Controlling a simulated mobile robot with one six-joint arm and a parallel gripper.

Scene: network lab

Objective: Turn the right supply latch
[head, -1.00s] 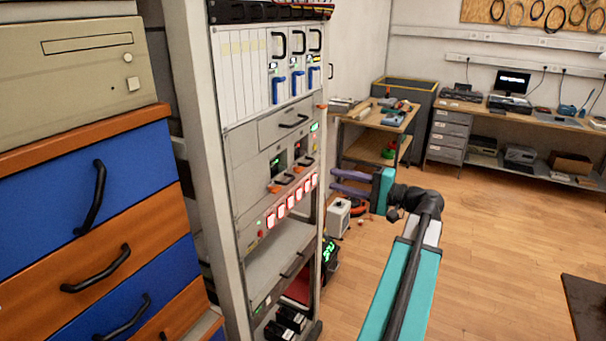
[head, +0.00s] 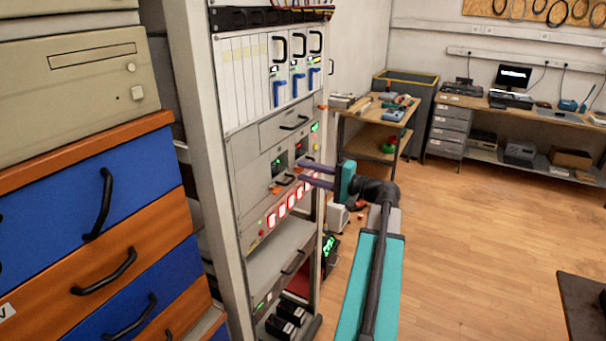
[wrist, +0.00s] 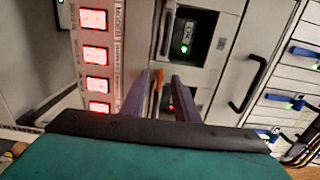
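Two supply modules sit side by side in the rack, each with a small dark display window. The left supply (head: 280,162) shows a green light, and its orange latch (head: 275,189) is below it. The right supply (wrist: 190,98) shows a red light in the wrist view. An orange latch (wrist: 157,92), seemingly the right supply's, shows edge-on between my fingers there. My gripper (head: 301,172) is open, its two purple fingers pointing at the rack front; it also shows in the wrist view (wrist: 160,75). I cannot tell whether the fingers touch the latch. In the head view they partly hide that area.
Red-lit switches (head: 283,207) run in a row just below the supplies. A drawer with a black handle (head: 294,122) and blue-latched modules (head: 297,85) are above. A drawer cabinet (head: 95,215) stands at left. Open floor (head: 470,240) lies at right.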

